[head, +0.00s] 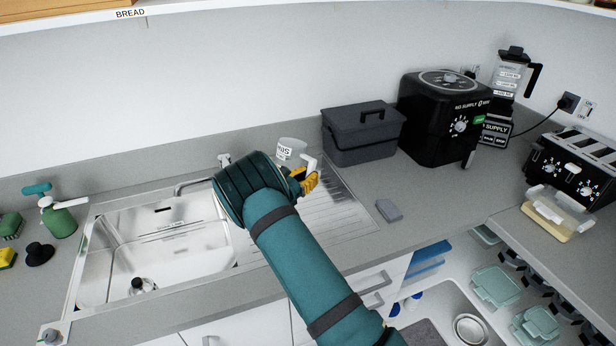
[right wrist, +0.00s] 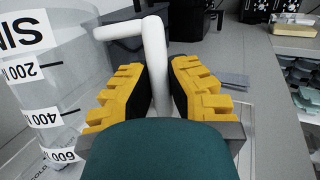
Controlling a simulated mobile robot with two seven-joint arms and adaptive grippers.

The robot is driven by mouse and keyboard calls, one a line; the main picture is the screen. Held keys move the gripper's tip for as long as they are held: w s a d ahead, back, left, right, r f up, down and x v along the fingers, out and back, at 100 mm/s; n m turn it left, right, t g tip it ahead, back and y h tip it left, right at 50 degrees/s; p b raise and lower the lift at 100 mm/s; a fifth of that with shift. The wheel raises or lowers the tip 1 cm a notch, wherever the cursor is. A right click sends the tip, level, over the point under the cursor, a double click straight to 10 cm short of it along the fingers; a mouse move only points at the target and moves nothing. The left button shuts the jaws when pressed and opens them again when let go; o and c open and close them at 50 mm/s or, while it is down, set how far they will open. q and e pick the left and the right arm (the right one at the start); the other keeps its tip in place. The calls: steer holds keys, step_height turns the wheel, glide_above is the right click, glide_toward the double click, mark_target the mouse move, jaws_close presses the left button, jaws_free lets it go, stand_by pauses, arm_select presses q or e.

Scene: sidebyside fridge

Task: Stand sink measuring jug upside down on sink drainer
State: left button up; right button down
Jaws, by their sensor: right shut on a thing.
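The sink measuring jug (head: 291,148) is clear with a white handle (head: 310,163). It is upside down: in the right wrist view the jug (right wrist: 50,90) has its SINK label inverted at the top and its scale rising downward. My right gripper (head: 304,181), with yellow fingers, is shut on the handle; it also shows in the right wrist view (right wrist: 160,95). The jug is over the back of the ridged sink drainer (head: 340,208). Its lower rim is hidden, so I cannot tell whether it touches. My left gripper is out of view.
The steel sink basin (head: 155,250) lies left of the drainer. A dark lidded bin (head: 361,135) stands close behind and right of the jug. A grey sponge-like block (head: 389,210) lies right of the drainer. A green bottle (head: 58,215) stands far left.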

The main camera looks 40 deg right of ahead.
steer(key=shift+a+f+m+g+b, duration=0.1)
steer(key=shift+f+m+g+b, duration=0.15)
steer(key=shift+b, duration=0.25)
step_height(320, 180, down, 10)
steer(key=b, duration=0.6)
steer(key=shift+r+b, duration=0.25)
steer(key=shift+b, duration=0.15)
steer(key=shift+f+b, duration=0.5)
steer(key=shift+f, duration=0.15)
steer(key=c, duration=1)
jaws_free()
steer(key=shift+a, duration=0.1)
steer(key=a, duration=0.4)
steer(key=s+a, duration=0.1)
steer(key=a, duration=0.2)
steer(key=s+a, duration=0.1)
steer(key=a, duration=0.3)
steer(key=shift+a+f, duration=0.3)
steer(key=shift+a, duration=0.05)
